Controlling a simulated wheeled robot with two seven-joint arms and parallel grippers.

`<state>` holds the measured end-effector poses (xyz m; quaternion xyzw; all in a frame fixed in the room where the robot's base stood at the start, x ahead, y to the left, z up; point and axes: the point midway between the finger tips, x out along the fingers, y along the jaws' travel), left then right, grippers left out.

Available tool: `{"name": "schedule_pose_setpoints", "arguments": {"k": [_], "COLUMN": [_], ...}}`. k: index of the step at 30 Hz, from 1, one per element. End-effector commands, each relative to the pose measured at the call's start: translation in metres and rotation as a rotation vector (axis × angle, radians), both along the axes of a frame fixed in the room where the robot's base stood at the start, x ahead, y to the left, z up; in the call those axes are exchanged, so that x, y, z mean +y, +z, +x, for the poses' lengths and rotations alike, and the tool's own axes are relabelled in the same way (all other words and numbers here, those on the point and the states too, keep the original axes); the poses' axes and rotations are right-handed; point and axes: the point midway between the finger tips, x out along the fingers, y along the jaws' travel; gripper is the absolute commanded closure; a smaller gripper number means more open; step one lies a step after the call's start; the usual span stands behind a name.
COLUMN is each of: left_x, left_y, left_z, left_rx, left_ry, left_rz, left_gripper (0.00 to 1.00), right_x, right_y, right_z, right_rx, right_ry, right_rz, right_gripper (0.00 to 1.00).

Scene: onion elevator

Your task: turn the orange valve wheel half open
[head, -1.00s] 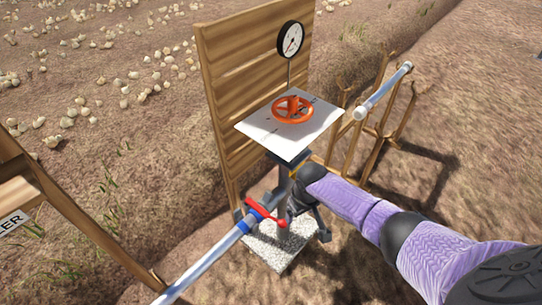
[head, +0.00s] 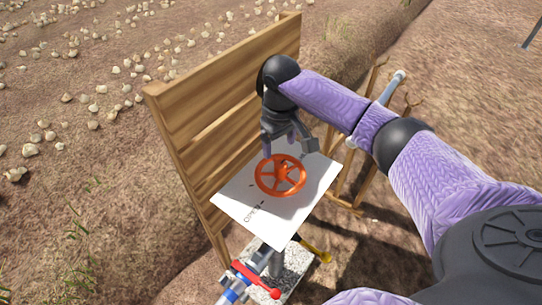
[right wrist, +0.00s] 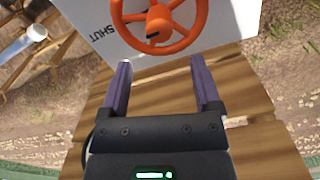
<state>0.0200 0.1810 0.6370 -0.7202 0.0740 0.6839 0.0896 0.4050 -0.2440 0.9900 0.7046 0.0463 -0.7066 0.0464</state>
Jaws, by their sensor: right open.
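The orange valve wheel (head: 281,176) lies flat over a white plate (head: 240,203) with lettering that reads OPEN in the head view. In the right wrist view the wheel (right wrist: 159,23) is cut off by the top edge, and the plate (right wrist: 88,15) shows the word SHUT. My right gripper (head: 288,143) points down at the wheel's far side, near its rim. Its two fingers (right wrist: 161,64) are apart with nothing between them, and the wheel shows just beyond their tips. I cannot tell whether a finger touches the rim. My left gripper is out of view.
A wooden board (head: 200,120) stands behind the plate. Below it are a red-handled valve (head: 255,279) on a pipe and a yellow handle (head: 316,252). A pale pipe on wooden supports (head: 393,88) stands to the right. The gauge is not visible now.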

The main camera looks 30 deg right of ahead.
Motion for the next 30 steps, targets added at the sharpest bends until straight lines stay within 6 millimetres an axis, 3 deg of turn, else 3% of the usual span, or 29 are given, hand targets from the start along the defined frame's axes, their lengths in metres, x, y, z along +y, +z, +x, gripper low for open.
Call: {"name": "schedule_pose_setpoints", "arguments": {"k": [3, 9, 13, 20, 23, 30], "left_x": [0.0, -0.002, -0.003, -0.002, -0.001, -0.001], "left_y": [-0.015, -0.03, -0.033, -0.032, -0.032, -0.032], "left_z": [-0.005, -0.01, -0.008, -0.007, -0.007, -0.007], "left_rx": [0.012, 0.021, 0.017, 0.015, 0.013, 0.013], "left_ry": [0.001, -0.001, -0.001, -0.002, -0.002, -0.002], "left_rz": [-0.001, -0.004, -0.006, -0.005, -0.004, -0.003], "left_gripper": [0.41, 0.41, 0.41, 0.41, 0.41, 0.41], "right_x": [0.0, 0.0, 0.0, 0.0, 0.0, 0.0], "right_y": [-0.036, -0.076, -0.086, -0.086, -0.086, -0.086], "right_z": [-0.001, -0.001, -0.001, -0.001, -0.001, -0.001], "right_rx": [0.006, 0.005, 0.003, 0.001, 0.001, 0.001], "right_ry": [-0.001, -0.001, 0.001, 0.001, 0.001, 0.0], "right_rz": [-0.001, -0.001, 0.0, 0.0, 0.0, 0.0], "right_gripper": [0.19, 0.19, 0.19, 0.19, 0.36, 0.87]}}
